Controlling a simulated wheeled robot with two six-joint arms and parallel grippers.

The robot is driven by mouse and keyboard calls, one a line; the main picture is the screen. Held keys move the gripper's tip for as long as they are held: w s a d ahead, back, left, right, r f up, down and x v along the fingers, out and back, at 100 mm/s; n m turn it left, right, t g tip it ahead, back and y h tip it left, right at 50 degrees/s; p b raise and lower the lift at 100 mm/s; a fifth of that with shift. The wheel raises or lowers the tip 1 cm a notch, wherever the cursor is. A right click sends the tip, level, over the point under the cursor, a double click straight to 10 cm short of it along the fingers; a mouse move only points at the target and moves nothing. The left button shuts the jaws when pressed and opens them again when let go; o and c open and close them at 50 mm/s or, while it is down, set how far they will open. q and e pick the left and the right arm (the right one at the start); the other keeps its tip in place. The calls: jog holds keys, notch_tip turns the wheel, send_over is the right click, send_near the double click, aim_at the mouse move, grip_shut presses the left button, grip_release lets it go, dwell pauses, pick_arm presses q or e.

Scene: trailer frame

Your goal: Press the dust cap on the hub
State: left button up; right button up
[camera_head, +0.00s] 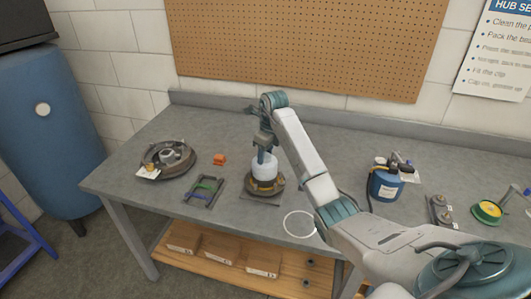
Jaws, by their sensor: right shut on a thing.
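My right gripper (264,142) points down above the hub on the workbench. It is shut on the dark blue upright stem of a tool, whose wide pale cylinder (264,166) sits below the jaws. The cylinder stands over the hub (276,187), which rests on a dark square plate (259,198). A yellowish band shows under the cylinder. Whether the cylinder touches the hub is too small to tell. I cannot make out the dust cap; it may be hidden under the cylinder. My left gripper is not in view.
A round brake assembly (184,163), an orange block (219,159) and a tray with green and blue strips (203,190) lie left. A blue canister (384,184), dark cylindrical parts (440,209) and a yellow-green tin (489,210) stand right. A white ring (299,213) lies near the front edge.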

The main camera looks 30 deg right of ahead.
jog(key=o, duration=1.6)
jog(key=shift+c, duration=0.2)
jog(key=shift+r, duration=0.1)
jog(key=shift+r+p, duration=2.45)
jog(key=shift+r, duration=1)
grip_shut()
